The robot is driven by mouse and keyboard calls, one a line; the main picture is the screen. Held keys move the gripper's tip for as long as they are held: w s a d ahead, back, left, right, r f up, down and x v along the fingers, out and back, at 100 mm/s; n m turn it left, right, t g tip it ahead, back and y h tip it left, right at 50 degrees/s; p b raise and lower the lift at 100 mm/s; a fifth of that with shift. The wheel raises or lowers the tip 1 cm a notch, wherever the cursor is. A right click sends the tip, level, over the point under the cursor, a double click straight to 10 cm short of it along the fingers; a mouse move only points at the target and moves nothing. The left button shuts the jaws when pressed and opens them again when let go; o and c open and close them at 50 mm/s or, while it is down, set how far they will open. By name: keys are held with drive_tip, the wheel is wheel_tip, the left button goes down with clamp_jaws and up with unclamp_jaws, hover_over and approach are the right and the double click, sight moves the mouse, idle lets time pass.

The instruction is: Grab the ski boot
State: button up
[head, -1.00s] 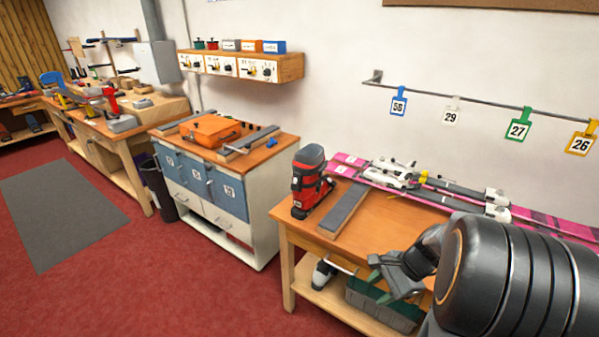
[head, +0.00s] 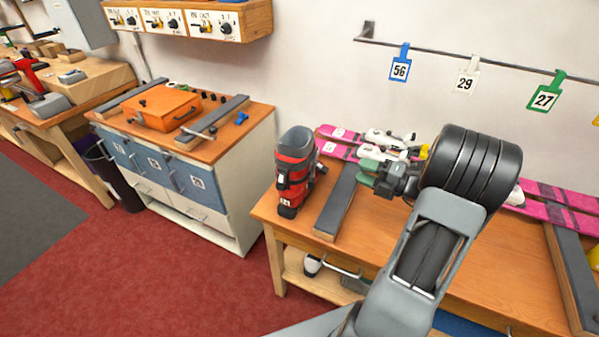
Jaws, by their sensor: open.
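The ski boot (head: 296,172) is red and black with a grey cuff. It stands upright on the left end of the wooden bench (head: 470,262), near its left edge. My gripper (head: 364,174) is above the bench to the right of the boot, its greenish fingers pointing left toward it. The gripper is open and empty, with a gap between it and the boot. The side of the boot facing the wall is hidden.
A grey padded bar (head: 337,203) lies on the bench just right of the boot. Pink skis (head: 545,205) with bindings lie along the back, behind my arm. A white cabinet (head: 232,205) with an orange case (head: 165,108) on top stands to the left, across a floor gap.

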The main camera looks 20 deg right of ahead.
sight(319, 155)
drive_tip(key=p+x, duration=0.1)
drive_tip(key=x, duration=1.2)
drive_tip(key=shift+w+a, duration=0.2)
drive_tip(key=shift+w, duration=0.1)
clamp_jaws()
idle(0.3)
drive_tip(key=shift+r, duration=0.1)
